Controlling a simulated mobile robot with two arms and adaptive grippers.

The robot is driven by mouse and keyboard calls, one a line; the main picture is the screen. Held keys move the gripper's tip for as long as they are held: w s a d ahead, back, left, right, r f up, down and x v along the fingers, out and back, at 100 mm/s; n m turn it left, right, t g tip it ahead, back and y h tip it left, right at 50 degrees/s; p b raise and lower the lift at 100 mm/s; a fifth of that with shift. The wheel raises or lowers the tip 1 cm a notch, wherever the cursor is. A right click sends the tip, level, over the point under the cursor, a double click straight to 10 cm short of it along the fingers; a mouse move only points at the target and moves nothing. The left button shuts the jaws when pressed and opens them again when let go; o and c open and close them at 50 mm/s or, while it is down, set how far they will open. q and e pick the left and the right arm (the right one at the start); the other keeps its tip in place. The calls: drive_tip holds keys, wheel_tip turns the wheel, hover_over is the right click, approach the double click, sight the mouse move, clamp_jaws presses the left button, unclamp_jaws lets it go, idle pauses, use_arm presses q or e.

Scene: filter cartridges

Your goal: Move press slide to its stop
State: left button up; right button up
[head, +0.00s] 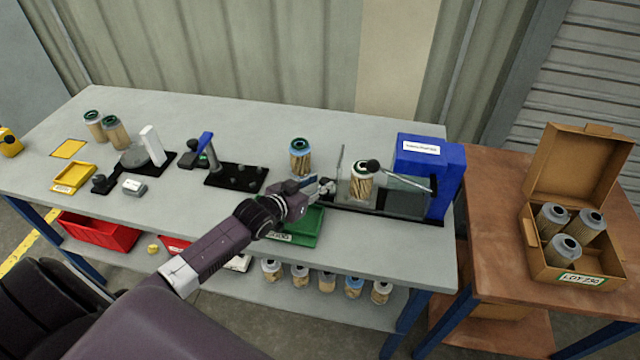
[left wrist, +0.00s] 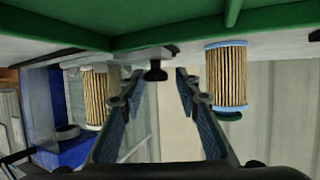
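The press (head: 420,165) stands at the right end of the grey bench, with a blue housing and a black base rail. A pleated cartridge (head: 362,182) stands upright on the rail, left of the housing; it also shows in the left wrist view (left wrist: 96,97). My left gripper (head: 318,184) is at the rail's left end. In the left wrist view its fingers (left wrist: 156,88) are apart, with a small black knob (left wrist: 156,73) seen between and beyond their tips. I cannot tell whether they touch it. My right gripper is not in view.
A green bin (head: 305,228) lies under my left gripper. Another cartridge (head: 300,157) stands behind it. A black-knobbed lever (head: 400,175) crosses in front of the housing. An open carton (head: 575,215) of cartridges sits on the brown table at right. Other fixtures fill the bench's left half.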

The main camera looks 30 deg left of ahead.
use_arm(q)
drive_tip(key=v, duration=1.2)
idle(0.6)
